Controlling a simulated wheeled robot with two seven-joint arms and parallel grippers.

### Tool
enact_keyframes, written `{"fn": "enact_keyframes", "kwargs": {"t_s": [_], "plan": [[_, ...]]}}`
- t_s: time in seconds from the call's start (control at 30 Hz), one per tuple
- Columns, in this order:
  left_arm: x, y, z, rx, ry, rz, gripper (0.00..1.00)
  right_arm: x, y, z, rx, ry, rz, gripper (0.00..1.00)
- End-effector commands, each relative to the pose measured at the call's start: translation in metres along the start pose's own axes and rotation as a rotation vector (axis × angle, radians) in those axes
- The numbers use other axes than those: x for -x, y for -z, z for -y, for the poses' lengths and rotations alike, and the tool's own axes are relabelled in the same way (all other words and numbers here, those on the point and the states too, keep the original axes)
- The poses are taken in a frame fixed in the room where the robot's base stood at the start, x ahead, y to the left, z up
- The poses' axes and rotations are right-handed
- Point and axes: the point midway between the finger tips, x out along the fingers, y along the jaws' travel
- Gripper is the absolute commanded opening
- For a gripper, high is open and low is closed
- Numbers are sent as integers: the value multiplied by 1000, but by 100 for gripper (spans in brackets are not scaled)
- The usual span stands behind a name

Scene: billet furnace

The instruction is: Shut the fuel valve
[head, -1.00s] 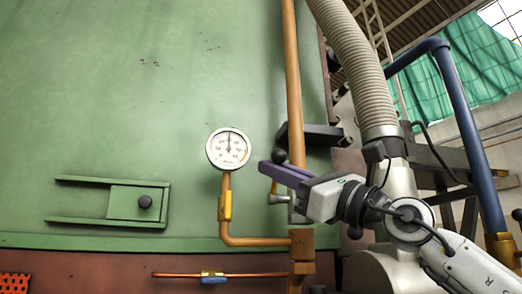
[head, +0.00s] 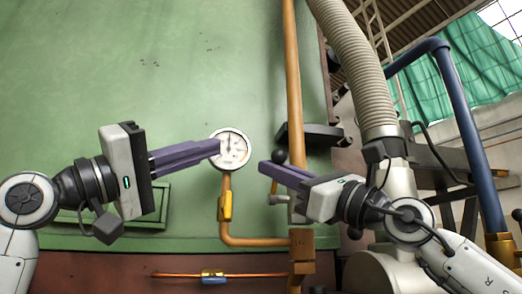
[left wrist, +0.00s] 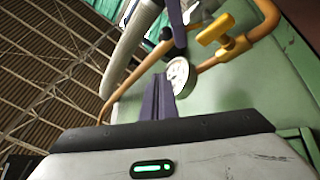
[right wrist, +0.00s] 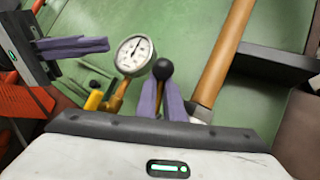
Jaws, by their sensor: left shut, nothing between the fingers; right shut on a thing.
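A lever with a black ball knob (head: 279,156) sits by the thick orange pipe (head: 294,90). My right gripper (head: 264,167) is shut on this lever just below the knob. In the right wrist view the knob (right wrist: 163,69) stands beyond the two purple fingers, with the lever between them. The lever's lower part is partly hidden by the gripper. A yellow handle (head: 225,206) is on the thin pipe below a round gauge (head: 236,154). My left gripper (head: 216,148) is shut and empty, its tips overlapping the gauge's left edge in the head view.
A short blue-handled valve (head: 212,277) is on a thin copper pipe low down. The green furnace wall (head: 130,60) fills the left and is clear above the left arm. A dark bracket (head: 312,134) juts out right of the knob. A ribbed hose (head: 345,50) hangs at right.

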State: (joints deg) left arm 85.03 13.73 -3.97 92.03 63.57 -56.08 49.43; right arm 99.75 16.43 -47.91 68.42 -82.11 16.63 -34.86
Motion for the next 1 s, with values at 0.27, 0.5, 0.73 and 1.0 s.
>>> {"fn": "enact_keyframes", "kwargs": {"t_s": [0.27,0.5,0.73,1.0], "plan": [[-20,-26,11,-36,84,81,0,0,-2,1,0,1,3,0],[-63,-30,14,-36,83,81,0,0,-2,0,0,1,3,0],[-96,-31,17,-36,82,79,0,0,-2,1,0,1,3,0],[-107,-32,18,-38,82,77,0,0,-2,1,0,2,3,0]]}}
